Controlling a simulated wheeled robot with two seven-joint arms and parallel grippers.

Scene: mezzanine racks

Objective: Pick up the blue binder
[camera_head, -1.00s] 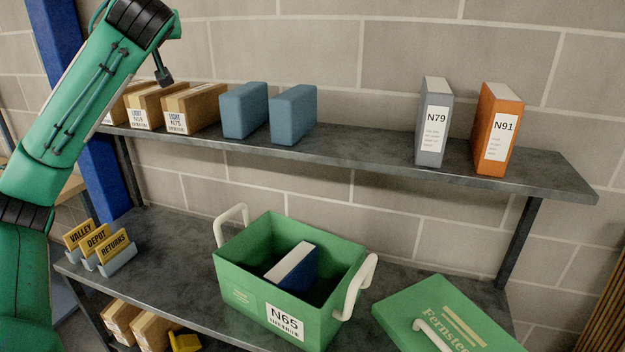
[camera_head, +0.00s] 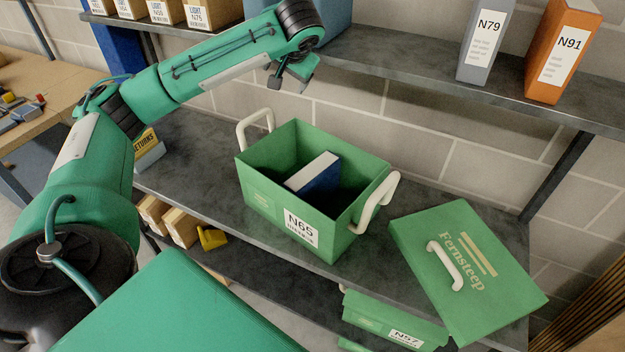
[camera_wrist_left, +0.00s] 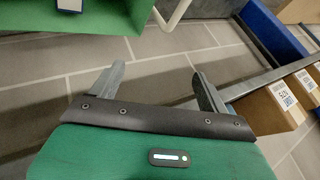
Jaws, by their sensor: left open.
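The blue binder (camera_head: 320,178) lies tilted inside the green crate (camera_head: 262,203) labelled N65, its white page edge facing up and left. The crate stands open on the lower shelf with two white handles. My left gripper (camera_head: 290,84) is open and empty, above and behind the crate, near the upper shelf's front edge. In the left wrist view its two fingers (camera_wrist_left: 158,82) are spread with nothing between them. That view shows a corner of a green container (camera_wrist_left: 115,22) with a small pale and blue piece at the top. My right gripper is out of view.
A green Fernsteep lid (camera_head: 425,235) lies right of the crate. The upper shelf (camera_head: 400,75) holds a grey N79 binder (camera_head: 487,40), an orange N91 binder (camera_head: 562,50) and cartons (camera_head: 165,12). A RETURNS sign holder (camera_head: 150,155) stands left. A N57 crate (camera_head: 395,325) sits below.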

